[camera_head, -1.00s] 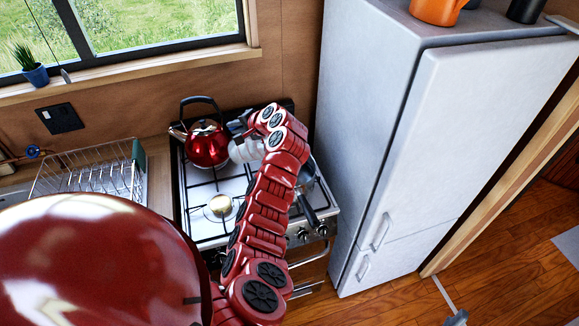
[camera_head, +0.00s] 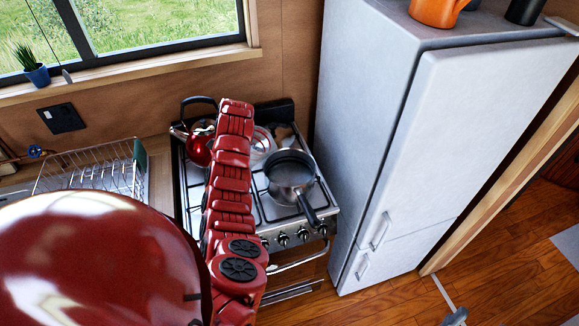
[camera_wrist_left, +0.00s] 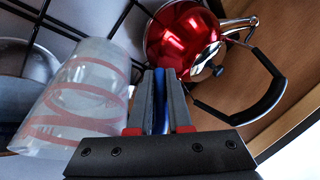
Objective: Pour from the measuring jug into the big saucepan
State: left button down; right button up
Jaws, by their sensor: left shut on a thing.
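The clear measuring jug (camera_wrist_left: 80,100) with red markings fills the left of the left wrist view. In the head view the jug (camera_head: 262,142) shows partly, just right of my arm and behind the big saucepan. My left gripper (camera_wrist_left: 160,80) is shut on a narrow blue part beside the jug, apparently its handle. In the head view my arm hides this gripper. The big saucepan (camera_head: 290,168), dark grey, sits on the right of the stove with its handle toward the front. Its inside looks empty. Part of a pan (camera_wrist_left: 22,90) shows at the left wrist view's left edge.
A red kettle (camera_head: 199,147) stands at the stove's back left, close to my arm; the kettle (camera_wrist_left: 185,40) is near the fingers in the wrist view. The fridge (camera_head: 400,130) walls off the right. A dish rack (camera_head: 90,170) is left of the stove (camera_head: 262,210).

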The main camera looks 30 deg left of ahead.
pick_arm(q)
jog(key=s+a+f+n+t+h+b, duration=0.1)
jog(key=a+f+h+b, duration=0.3)
jog(key=b, duration=0.5)
notch_tip(320, 180, down, 2)
jog(key=shift+f+n+t+h, duration=0.3)
jog(key=shift+n+h, duration=0.2)
jog(key=shift+n, duration=0.3)
jog(key=shift+a+r, duration=0.1)
jog(key=shift+r, duration=0.1)
